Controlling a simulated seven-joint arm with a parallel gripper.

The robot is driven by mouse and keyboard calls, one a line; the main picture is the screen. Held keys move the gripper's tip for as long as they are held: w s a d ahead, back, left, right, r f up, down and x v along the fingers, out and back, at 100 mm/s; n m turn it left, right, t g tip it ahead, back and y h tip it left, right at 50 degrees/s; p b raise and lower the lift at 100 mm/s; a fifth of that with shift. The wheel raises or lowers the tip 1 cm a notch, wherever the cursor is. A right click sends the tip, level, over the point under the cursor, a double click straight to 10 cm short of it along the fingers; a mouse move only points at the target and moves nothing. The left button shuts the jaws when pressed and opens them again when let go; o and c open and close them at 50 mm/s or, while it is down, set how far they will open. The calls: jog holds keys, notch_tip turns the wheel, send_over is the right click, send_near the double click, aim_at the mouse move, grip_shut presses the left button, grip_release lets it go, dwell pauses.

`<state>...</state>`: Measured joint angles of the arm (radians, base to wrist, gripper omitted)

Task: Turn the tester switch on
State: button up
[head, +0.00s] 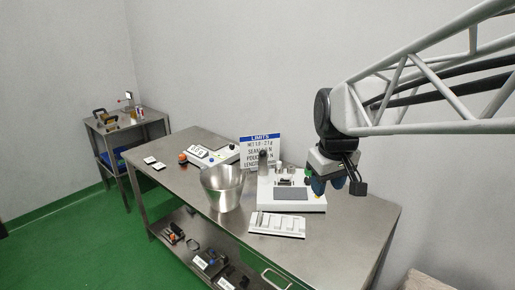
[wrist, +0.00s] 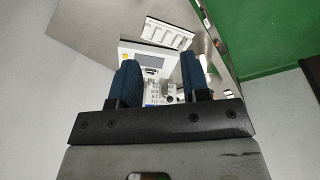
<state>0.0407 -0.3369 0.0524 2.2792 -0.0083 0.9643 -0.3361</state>
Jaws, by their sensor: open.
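A white bench device (head: 309,204) with a grey plate, a dark upright part and small metal fittings stands on the steel table, and may be the tester. It also shows in the wrist view (wrist: 125,54), partly behind my fingers. I cannot make out a switch on it. A second white unit (head: 222,154) with an orange-red knob and a blue knob sits further left. My gripper (head: 328,184) hangs above the right side of the bench device. In the wrist view, its two blue fingers (wrist: 160,80) are apart with nothing held between them.
A metal bucket (head: 222,188) stands left of the bench device, and a white slotted tray (head: 278,224) lies in front. A limits sign (head: 260,138) stands behind. The steel table (head: 360,222) is clear at its right end. A side table (head: 118,126) stands far left.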

jog(key=w+d+f+n, duration=0.2)
jog(key=w, duration=0.9)
jog(key=w+d+f+n+g, duration=0.1)
jog(key=w+d+n, duration=0.15)
jog(key=w, duration=0.85)
jog(key=w+d+f+n, duration=0.2)
jog(key=w, duration=0.9)
jog(key=w+d+f+n, duration=0.2)
jog(key=w+f, duration=0.4)
jog(key=w, duration=0.2)
jog(key=w+d+f+n, duration=0.2)
jog(key=w+d+f, duration=0.1)
jog(key=w+f, duration=0.4)
jog(key=w+d+f+n+g, duration=0.1)
jog(key=w+d+f+n, duration=0.1)
jog(key=w+f, duration=0.4)
jog(key=shift+w+d+f+n, duration=0.1)
jog(key=shift+w+d, duration=0.1)
jog(key=shift+w, duration=0.45)
jog(key=shift+w+d+f+n, duration=0.15)
jog(key=shift+w, duration=0.5)
jog(key=shift+w+d+f+n, duration=0.1)
jog(key=shift+w+d, duration=0.1)
jog(key=shift+w, duration=0.45)
jog(key=shift+w+d+f, duration=0.1)
jog(key=shift+w+f, duration=0.15)
jog(key=shift+f, duration=0.05)
jog(key=shift+f, duration=0.1)
jog(key=shift+f, duration=3.8)
